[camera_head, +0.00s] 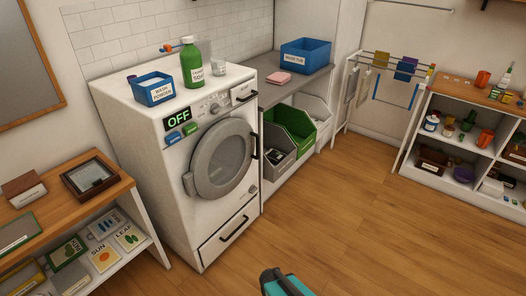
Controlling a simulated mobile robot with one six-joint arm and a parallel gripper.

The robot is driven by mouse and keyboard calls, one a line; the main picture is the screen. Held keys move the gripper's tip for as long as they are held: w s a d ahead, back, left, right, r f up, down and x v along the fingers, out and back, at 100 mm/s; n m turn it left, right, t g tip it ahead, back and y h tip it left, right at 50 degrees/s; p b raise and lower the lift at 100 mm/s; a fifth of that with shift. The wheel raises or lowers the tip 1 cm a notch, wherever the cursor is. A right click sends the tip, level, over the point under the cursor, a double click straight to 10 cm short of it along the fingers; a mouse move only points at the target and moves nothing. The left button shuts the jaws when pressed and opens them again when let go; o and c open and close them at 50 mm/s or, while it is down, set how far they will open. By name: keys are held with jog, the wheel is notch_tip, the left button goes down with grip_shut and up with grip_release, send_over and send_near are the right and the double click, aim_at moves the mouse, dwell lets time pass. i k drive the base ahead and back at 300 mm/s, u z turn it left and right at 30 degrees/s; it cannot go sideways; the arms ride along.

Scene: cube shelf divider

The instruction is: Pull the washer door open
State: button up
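The white washer (185,205) stands left of centre in the head view, its front turned to the right. Its round grey door (222,158) with dark glass looks shut against the front. A dark upright handle (255,146) is at the door's right side, and a hinge-like piece shows at its left. The panel above reads OFF. A teal and black piece of my own arm shows at the bottom edge, well apart from the washer. My gripper's fingers are not visible.
A detergent bottle (192,66) and a blue box (153,89) stand on the washer. A bottom drawer (230,232) has its own handle. A wooden shelf (75,205) stands close on the left. Bins (291,132) sit on the right. The floor (350,215) in front is clear.

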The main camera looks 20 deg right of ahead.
aim_at(196, 180)
jog(key=z, duration=0.75)
jog(key=k, duration=0.1)
jog(key=u, duration=1.45)
jog(key=i, duration=0.6)
jog(key=u, duration=0.05)
